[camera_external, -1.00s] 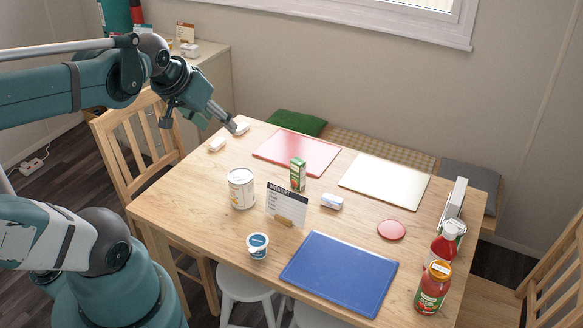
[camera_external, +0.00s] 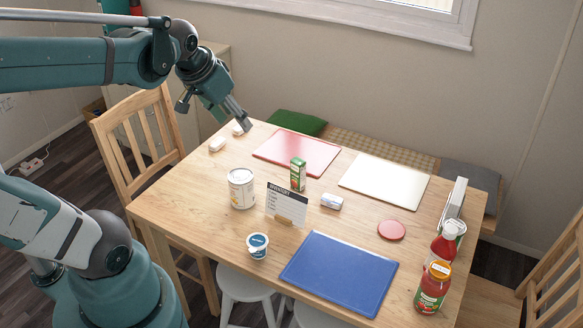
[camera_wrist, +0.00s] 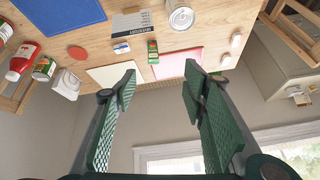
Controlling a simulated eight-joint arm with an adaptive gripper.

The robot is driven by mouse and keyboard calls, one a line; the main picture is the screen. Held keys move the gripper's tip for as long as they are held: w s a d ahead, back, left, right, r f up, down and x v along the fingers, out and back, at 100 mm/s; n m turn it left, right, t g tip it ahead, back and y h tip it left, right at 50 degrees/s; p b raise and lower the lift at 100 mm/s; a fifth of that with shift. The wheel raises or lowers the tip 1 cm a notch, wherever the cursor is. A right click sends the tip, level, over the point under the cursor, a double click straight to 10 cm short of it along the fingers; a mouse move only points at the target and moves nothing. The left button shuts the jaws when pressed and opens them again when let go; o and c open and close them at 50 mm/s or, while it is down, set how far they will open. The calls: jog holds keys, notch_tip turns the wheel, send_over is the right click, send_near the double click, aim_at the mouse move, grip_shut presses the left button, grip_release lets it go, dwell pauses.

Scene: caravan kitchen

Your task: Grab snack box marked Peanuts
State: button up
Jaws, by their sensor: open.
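No label reading Peanuts is legible in either view. A small upright green box with a red and white front (camera_external: 298,174) stands mid-table behind the inventory card; it also shows in the wrist view (camera_wrist: 153,52). A small white pack (camera_external: 332,201) lies to its right. Two small white items lie at the table's far left, one nearer (camera_external: 217,144) and one further back (camera_external: 238,130). My gripper (camera_external: 245,122) is above the table's far-left corner, close to the further item in the picture. In the wrist view my gripper (camera_wrist: 160,82) is open, with nothing between its fingers.
A white can (camera_external: 241,189), an inventory card (camera_external: 287,205) and a yogurt cup (camera_external: 257,246) stand around the green box. Red (camera_external: 297,152), white (camera_external: 386,184) and blue (camera_external: 340,275) boards lie flat. Red bottles (camera_external: 433,288) stand at the right edge.

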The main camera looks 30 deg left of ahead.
jog(key=w+d+f+m+g+b, duration=0.15)
jog(key=w+d+f+m, duration=0.25)
jog(key=w, duration=0.4)
jog(key=m+g+b, duration=0.3)
jog(key=m+g, duration=0.2)
jog(key=m, duration=0.6)
send_over(332, 199)
jog(key=shift+t, duration=0.25)
jog(key=shift+f, duration=12.8)
jog(key=shift+f, duration=1.3)
jog(key=shift+f+b, duration=0.75)
jog(key=shift+f, duration=1.85)
